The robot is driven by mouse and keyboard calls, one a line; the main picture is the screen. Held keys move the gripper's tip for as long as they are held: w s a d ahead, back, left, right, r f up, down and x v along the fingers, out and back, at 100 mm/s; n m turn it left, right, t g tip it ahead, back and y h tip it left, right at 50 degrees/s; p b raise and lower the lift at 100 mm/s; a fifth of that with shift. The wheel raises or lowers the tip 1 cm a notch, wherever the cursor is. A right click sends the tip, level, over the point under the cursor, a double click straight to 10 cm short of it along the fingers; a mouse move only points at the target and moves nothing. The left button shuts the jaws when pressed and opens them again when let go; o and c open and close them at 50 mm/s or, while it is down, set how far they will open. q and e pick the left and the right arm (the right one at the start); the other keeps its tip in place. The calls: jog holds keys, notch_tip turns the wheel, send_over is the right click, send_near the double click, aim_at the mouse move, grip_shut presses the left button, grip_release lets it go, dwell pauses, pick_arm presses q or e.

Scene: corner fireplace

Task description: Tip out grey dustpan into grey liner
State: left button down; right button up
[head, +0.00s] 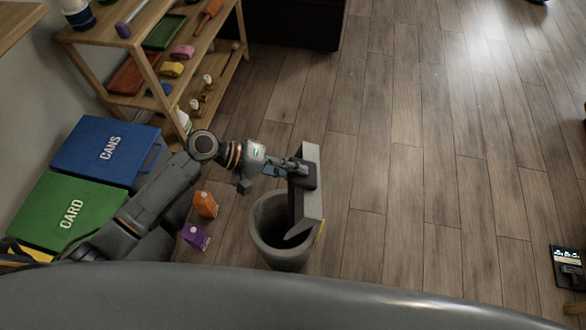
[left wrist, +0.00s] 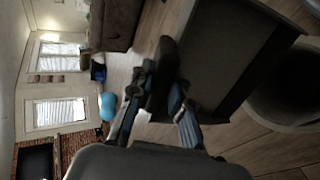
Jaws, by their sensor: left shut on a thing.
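The grey dustpan (head: 312,165) is held up over the right side of the grey liner (head: 262,215), a round bin standing on the floor. The pan is tilted steeply, almost on its edge, with its lower end over the liner's opening. My left gripper (head: 296,170) is shut on the dustpan's dark handle. In the left wrist view the dustpan (left wrist: 225,60) fills the upper middle, beside the liner's rim (left wrist: 262,112) at the right. Whether anything lies in the pan or in the liner cannot be told. My right gripper is not in view.
An orange carton (head: 205,204) and a purple carton (head: 196,236) stand just left of the liner. A blue CANS bin (head: 105,150) and a green CARD bin (head: 68,212) are farther left. A wooden shelf (head: 155,75) is behind.

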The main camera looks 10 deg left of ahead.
pick_arm(q)
jog(key=shift+r, duration=0.15)
notch_tip(320, 180, up, 8)
jog(key=p, duration=0.7)
jog(key=shift+p, duration=0.3)
